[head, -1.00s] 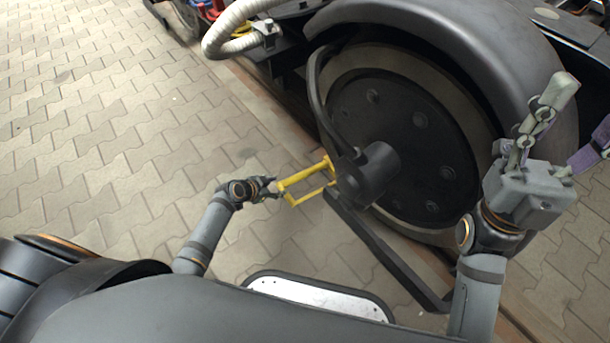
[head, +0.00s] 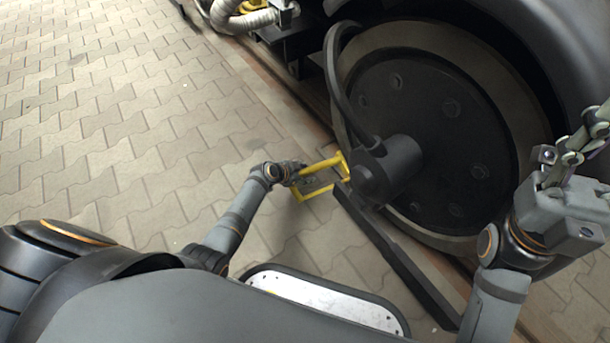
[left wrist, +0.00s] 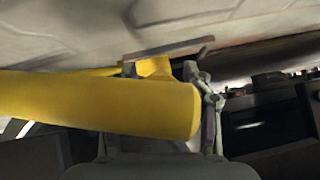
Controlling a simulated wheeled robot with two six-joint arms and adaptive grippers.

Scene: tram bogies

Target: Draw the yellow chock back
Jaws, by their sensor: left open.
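The yellow chock (head: 323,191) shows as an open yellow frame close to the ground, beside the wheel's hub on its left. My left gripper (head: 298,172) is open at the chock's upper left corner. In the left wrist view a thick yellow bar of the chock (left wrist: 100,102) crosses close to the camera and hides part of the left finger. The fingers of my left gripper (left wrist: 168,80) stand apart there; I cannot tell whether they touch the bar. My right gripper (head: 580,145) is at the right edge, away from the chock, its jaw state unclear.
The large dark wheel (head: 425,130) with its jutting hub (head: 385,172) stands right of the chock. A dark bar (head: 400,262) runs low along the wheel. A ribbed hose (head: 243,18) hangs at the top. The paving (head: 110,130) at left is clear.

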